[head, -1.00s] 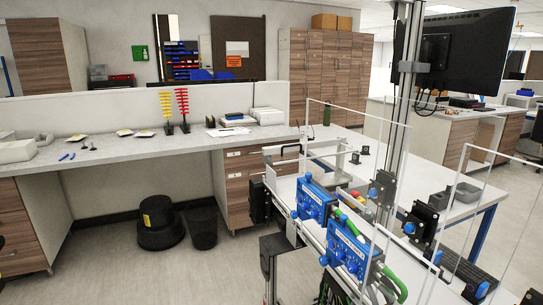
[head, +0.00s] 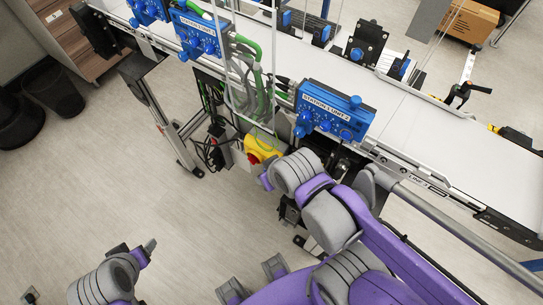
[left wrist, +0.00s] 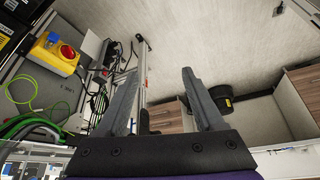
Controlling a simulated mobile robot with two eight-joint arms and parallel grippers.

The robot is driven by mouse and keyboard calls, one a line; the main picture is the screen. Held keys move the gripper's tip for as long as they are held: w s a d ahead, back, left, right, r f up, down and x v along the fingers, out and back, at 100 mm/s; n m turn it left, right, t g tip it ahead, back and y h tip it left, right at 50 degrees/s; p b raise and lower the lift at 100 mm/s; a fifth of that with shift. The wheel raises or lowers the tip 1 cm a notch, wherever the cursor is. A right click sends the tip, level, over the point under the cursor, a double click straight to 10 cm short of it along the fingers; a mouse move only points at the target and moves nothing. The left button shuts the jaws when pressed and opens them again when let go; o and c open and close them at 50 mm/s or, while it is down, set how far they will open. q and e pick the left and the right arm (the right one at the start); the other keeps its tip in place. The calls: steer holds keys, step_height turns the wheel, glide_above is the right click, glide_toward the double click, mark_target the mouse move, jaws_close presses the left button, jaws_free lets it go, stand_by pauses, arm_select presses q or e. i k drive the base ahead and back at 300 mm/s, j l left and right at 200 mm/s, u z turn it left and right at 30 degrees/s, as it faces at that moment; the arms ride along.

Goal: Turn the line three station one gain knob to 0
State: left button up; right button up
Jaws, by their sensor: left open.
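A blue control box (head: 340,108) labelled "STATION 1 UNIT 2" is fixed to the near edge of the belt conveyor. It has several blue knobs (head: 325,126) on its front; their labels and pointer settings are too small to read. A rail label (head: 418,182) below reads as line 3. Another blue box (head: 195,34) with knobs stands further up-left; its label is unclear. My left gripper (head: 134,250) is low at bottom left, well away from both boxes. In the left wrist view (left wrist: 163,98) its fingers are apart with nothing between them. My right gripper is not visible.
A yellow emergency-stop box (head: 262,148) with a red button hangs below the belt (head: 405,110), beside green hoses (head: 265,80). A clear guard rises by the hoses. A conveyor leg (head: 165,125) stands at left. Open floor (head: 130,190) lies before the line.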

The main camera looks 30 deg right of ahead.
mark_target(307, 115)
steer(key=l+z, duration=0.1)
steer(key=z, duration=1.65)
steer(key=k+l, duration=0.05)
